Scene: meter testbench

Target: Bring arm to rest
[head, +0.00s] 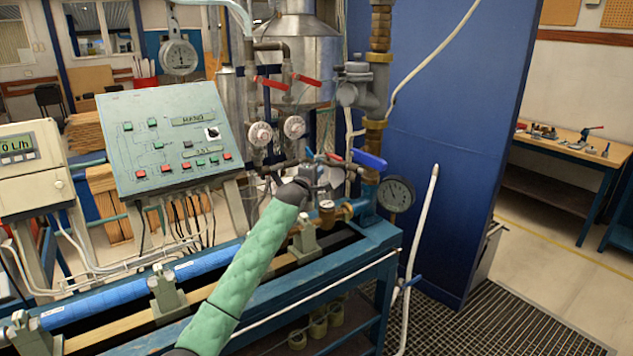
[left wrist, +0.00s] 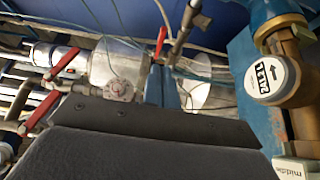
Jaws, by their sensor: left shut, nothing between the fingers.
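My left arm in its green padded sleeve (head: 250,270) reaches up from the bottom of the head view, over the blue bench. My left gripper (head: 328,176) is at its far end, shut and empty, among the pipes and valves below the blue lever. Its fingers are small and partly lost against the pipework, so I cannot tell whether they touch anything. My right gripper is in neither view.
A blue-handled valve (head: 369,159) and a pressure gauge (head: 396,194) are right of the gripper. Red-handled valves (head: 272,83) stand behind it. A control panel (head: 165,135) is at left. A round white meter (left wrist: 270,78) is close at right in the wrist view. Grated floor (head: 480,325) lies clear at right.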

